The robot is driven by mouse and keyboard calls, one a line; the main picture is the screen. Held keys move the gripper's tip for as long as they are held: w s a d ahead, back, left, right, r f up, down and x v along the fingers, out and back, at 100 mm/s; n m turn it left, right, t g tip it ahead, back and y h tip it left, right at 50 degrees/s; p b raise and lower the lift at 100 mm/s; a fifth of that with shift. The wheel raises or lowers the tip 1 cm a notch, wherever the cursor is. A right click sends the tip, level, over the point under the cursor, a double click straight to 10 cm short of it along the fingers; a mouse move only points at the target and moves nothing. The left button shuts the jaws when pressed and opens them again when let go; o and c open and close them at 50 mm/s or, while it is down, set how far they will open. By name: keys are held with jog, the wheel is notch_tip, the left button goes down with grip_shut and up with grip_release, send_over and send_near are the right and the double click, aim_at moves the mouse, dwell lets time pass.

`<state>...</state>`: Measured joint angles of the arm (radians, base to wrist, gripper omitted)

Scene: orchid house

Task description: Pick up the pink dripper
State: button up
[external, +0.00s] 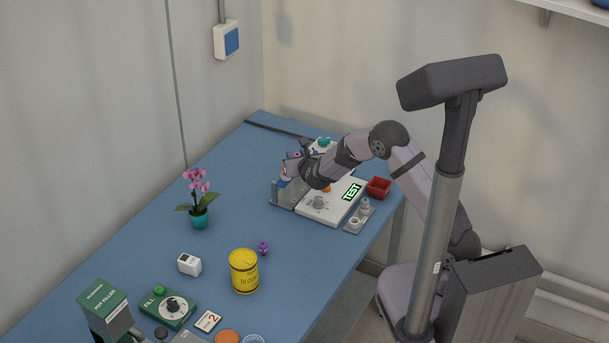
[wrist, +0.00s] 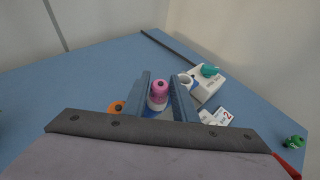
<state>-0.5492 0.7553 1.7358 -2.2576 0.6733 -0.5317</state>
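The pink dripper (wrist: 158,91) stands in the middle of the wrist view, with a pink top and a paler lower part. My gripper (wrist: 161,84) has one grey finger on each side of it, near the fingertips. The dripper nearly fills the space between the fingers, but I cannot tell whether they touch it. In the external view my gripper (external: 287,190) is low over the far part of the blue table, beside the white TEST device, and the dripper is not clearly visible there.
The white TEST device (external: 325,208) and a red tray (external: 379,187) lie close to my gripper. A white box with a green knob (wrist: 207,77) stands just beyond the right finger. An orchid (external: 199,215) and a yellow tin (external: 244,271) stand nearer the front.

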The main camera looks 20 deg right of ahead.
aim_at(297, 154)
jog(key=shift+c, duration=0.6)
grip_shut()
notch_tip(297, 154, up, 10)
jog(key=shift+b, duration=0.3)
